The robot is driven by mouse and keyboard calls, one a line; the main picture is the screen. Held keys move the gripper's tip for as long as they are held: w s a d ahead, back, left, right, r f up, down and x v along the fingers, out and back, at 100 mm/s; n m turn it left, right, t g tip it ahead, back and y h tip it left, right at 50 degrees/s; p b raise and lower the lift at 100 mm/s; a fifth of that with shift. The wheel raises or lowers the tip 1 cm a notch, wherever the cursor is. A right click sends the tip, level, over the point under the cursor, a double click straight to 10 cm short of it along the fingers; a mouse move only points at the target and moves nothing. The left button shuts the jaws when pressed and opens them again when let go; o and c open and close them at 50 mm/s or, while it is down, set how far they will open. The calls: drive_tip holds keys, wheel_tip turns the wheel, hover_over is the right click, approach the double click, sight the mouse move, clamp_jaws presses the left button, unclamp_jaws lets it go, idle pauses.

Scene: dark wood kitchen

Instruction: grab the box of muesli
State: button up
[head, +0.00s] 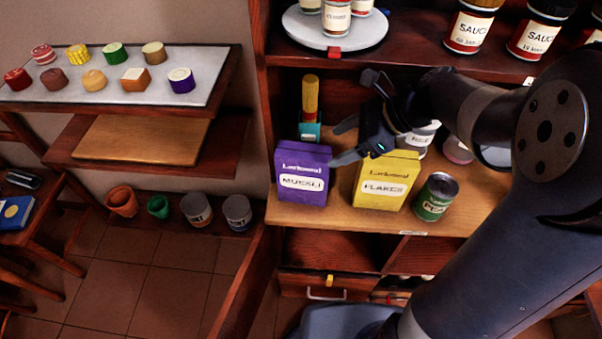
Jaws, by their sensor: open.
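The muesli box (302,172) is purple with a white label reading MUESLI. It stands upright at the left front of the wooden shelf. My gripper (338,145) is open, its fingers pointing left toward the upper right edge of the box. The nearer fingertip overlaps the box's right edge in the picture; I cannot tell whether it touches. Nothing shows between the fingers except background.
A yellow flakes box (386,182) stands right of the muesli, under my gripper. A green can (435,197) stands further right. A teal packet with a yellow top (310,110) stands behind the muesli. The upper shelf holds sauce jars (469,27) and a round white tray (300,30).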

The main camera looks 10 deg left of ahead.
sight(321, 153)
drive_tip(key=shift+x, duration=0.85)
drive_tip(key=x, duration=0.5)
drive_tip(key=shift+s+a+f, duration=0.1)
drive_tip(key=shift+a+f, duration=0.15)
drive_tip(key=shift+a, duration=0.1)
drive_tip(key=shift+c, duration=0.3)
clamp_jaws()
